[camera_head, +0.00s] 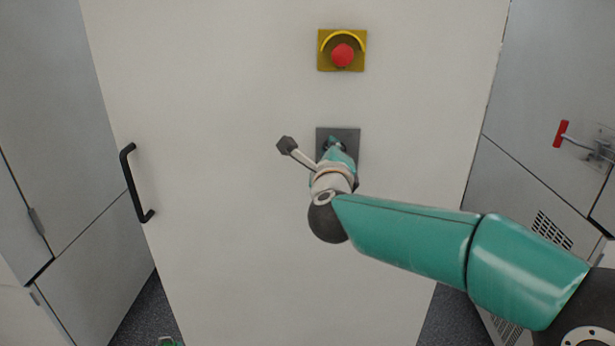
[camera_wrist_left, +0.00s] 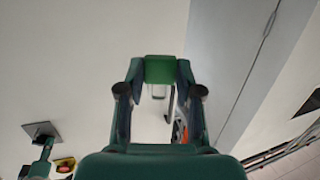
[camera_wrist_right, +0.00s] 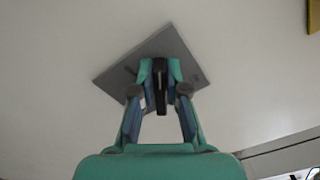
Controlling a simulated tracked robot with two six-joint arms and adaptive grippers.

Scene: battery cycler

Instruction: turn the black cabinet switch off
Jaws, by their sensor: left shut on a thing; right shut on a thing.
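The black cabinet switch (camera_wrist_right: 160,90) is a narrow dark lever on a square grey plate (camera_head: 351,138) on the white cabinet door. The plate also shows in the right wrist view (camera_wrist_right: 127,68), where it looks turned. My right gripper (camera_head: 335,146) is at the plate. In its wrist view its fingertips (camera_wrist_right: 160,72) are shut on the lever from both sides. In the head view my wrist and gripper hide most of the lever. My left gripper (camera_wrist_left: 160,70) is shut on a green block-like thing; what this is I cannot tell.
A red emergency button (camera_head: 342,55) on a yellow housing sits above the switch. A black door handle (camera_head: 135,184) is at the left of the door. A red-handled lever (camera_head: 561,133) is on the right-hand cabinet. Grey cabinets flank both sides.

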